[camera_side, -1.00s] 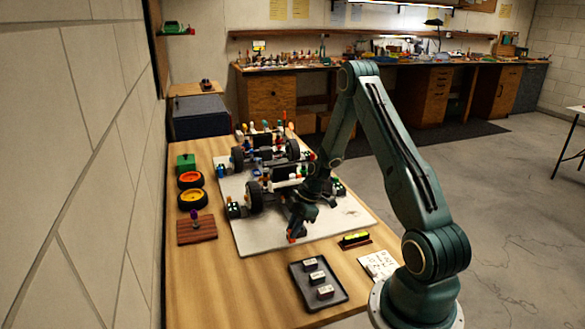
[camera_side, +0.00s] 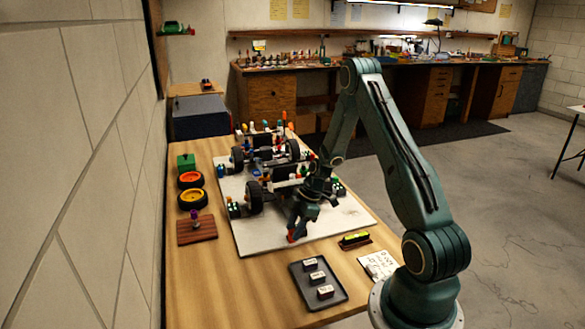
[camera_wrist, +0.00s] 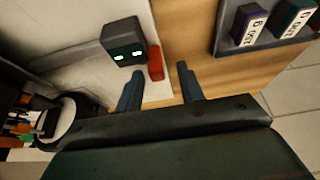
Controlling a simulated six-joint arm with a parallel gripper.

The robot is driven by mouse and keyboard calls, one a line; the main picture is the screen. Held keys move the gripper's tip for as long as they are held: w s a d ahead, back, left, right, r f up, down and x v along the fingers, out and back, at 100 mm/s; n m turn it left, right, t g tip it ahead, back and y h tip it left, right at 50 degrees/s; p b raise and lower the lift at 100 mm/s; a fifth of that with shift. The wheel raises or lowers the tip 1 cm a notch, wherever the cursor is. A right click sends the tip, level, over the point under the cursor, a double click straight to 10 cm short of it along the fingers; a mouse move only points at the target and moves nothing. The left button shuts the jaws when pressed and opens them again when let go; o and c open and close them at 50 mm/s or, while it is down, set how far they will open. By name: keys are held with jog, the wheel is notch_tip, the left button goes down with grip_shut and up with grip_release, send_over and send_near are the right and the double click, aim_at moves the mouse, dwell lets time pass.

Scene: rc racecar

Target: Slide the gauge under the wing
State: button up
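The racecar (camera_side: 278,170) stands on a pale board (camera_side: 262,238), partly hidden behind my arm; I cannot pick out its wing clearly. My gripper (camera_wrist: 160,85) is open, with a gap between its two fingers. A small red piece (camera_wrist: 155,62) stands just beyond the fingertips, nearer the left finger, and is not held. It also shows in the side view (camera_side: 291,236) beside my lowered gripper (camera_side: 297,228). A dark box with lit digits (camera_wrist: 124,42) stands beside it on the board. I cannot tell for sure which piece is the gauge.
A dark tray (camera_side: 338,298) with labelled blocks lies at the front. Loose wheels (camera_side: 191,197) and a brown stand (camera_side: 197,230) are on the left. The front left tabletop is clear.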

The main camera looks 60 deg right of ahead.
jog(key=v, duration=1.3)
jog(key=shift+r, duration=0.1)
jog(key=a+r+m+h, duration=0.2)
jog(key=a+r+m, duration=0.1)
jog(key=a+r, duration=1.25)
jog(key=s+a+r+m+t, duration=0.1)
jog(key=s+a+r+m, duration=0.1)
jog(key=s+a, duration=0.4)
jog(key=s+a+r+m+t+h, duration=0.1)
jog(key=s+a+r+m, duration=0.2)
jog(key=s+a, duration=0.3)
jog(key=shift+s+r+m, duration=0.15)
jog(key=shift+s+m, duration=0.35)
jog(key=shift+s, duration=0.9)
jog(key=shift+o, duration=0.5)
jog(key=shift+w, duration=0.1)
